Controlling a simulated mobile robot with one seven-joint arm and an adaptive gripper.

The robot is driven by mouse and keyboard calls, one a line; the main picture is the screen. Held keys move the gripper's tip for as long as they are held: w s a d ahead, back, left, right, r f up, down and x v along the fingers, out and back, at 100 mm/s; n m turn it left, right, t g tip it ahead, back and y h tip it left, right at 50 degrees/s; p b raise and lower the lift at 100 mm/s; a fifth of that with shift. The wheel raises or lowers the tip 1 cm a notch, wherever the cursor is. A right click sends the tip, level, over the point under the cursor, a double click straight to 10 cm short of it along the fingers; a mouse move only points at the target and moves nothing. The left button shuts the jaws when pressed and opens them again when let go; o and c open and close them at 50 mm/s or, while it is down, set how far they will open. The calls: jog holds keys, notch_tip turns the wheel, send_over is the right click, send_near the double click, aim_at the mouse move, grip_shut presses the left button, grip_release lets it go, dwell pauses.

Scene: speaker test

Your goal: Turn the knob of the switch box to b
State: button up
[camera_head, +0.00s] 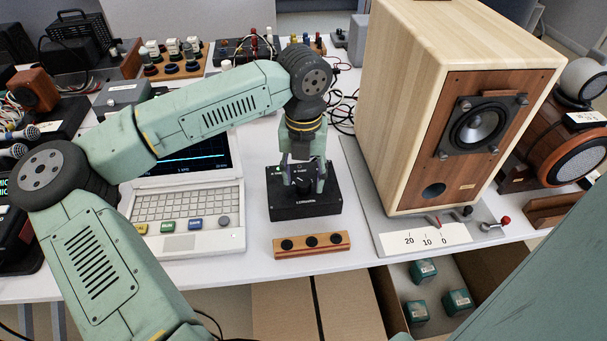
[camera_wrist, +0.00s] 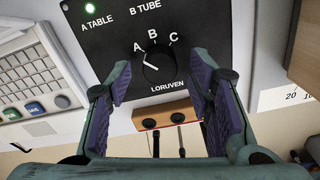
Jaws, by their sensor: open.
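The black switch box (camera_head: 305,209) stands on the white table in the head view. In the wrist view its top panel (camera_wrist: 100,50) shows the letters A, B and C around a round black knob (camera_wrist: 158,73). The knob's white mark points up-left, toward A. My gripper (camera_head: 304,180) is over the box, pointing down. In the wrist view its purple-padded fingers are open, one on each side of the knob's lower area, apart from each other. I cannot tell how high the fingertips are above the panel.
A laptop-like instrument (camera_head: 188,205) lies left of the box. A large wooden speaker (camera_head: 400,110) stands to the right on a grey plate with a scale (camera_head: 426,238). A wooden strip with black discs (camera_head: 312,245) lies in front. Cables (camera_head: 343,112) lie behind.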

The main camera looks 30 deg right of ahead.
jog(key=shift+f, duration=0.65)
jog(key=shift+c, duration=0.4)
grip_shut()
jog(key=shift+f+b, duration=0.1)
jog(key=shift+b, duration=0.2)
jog(key=shift+f+m+b, duration=0.15)
jog(key=shift+m+b, duration=0.75)
jog(key=shift+b, duration=0.25)
jog(key=shift+m+b, duration=0.8)
jog(key=shift+b, duration=0.15)
jog(key=m+b, duration=0.2)
jog(key=m, duration=0.1)
jog(key=m+b, duration=0.1)
jog(key=m, duration=0.1)
jog(key=shift+r+b, duration=0.25)
jog(key=shift+b, duration=0.05)
jog(key=shift+m, duration=0.3)
